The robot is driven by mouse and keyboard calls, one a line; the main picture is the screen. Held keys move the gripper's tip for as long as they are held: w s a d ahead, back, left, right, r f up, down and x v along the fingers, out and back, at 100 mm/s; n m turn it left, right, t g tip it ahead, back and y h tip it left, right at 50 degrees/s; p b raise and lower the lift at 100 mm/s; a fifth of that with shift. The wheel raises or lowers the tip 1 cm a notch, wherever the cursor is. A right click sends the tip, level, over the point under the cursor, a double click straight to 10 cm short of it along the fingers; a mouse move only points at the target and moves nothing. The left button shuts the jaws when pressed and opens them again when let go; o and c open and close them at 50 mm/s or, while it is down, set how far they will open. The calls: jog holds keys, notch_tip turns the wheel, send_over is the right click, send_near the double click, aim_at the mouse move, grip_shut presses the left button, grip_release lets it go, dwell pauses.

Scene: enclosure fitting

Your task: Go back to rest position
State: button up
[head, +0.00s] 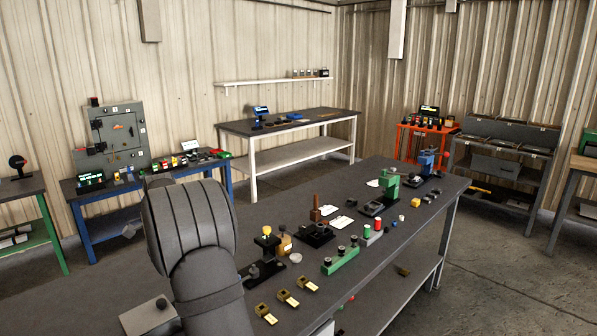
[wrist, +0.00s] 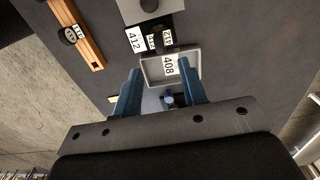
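My gripper (wrist: 162,84) shows in the wrist view with its two blue fingers spread apart. Nothing is clamped between the tips. It is above a shallow grey tray (wrist: 152,70) with a white label reading 408. A small blue knob-like piece (wrist: 169,100) shows between the fingers; I cannot tell what it rests on. In the head view my arm rises in the foreground over the dark workbench (head: 345,262), and my gripper is hidden there.
On the workbench stand a green fixture (head: 341,260), a black and yellow fixture (head: 266,243) and several brass pieces (head: 288,298). The bench's right front edge is partly clear.

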notch_tip(320, 180, down, 9)
jog(key=shift+r, duration=0.15)
dwell(0.4)
notch_tip(320, 180, up, 17)
notch_tip(320, 180, down, 17)
jog(key=shift+r, duration=0.1)
notch_tip(320, 180, up, 8)
dwell(0.8)
dwell(0.7)
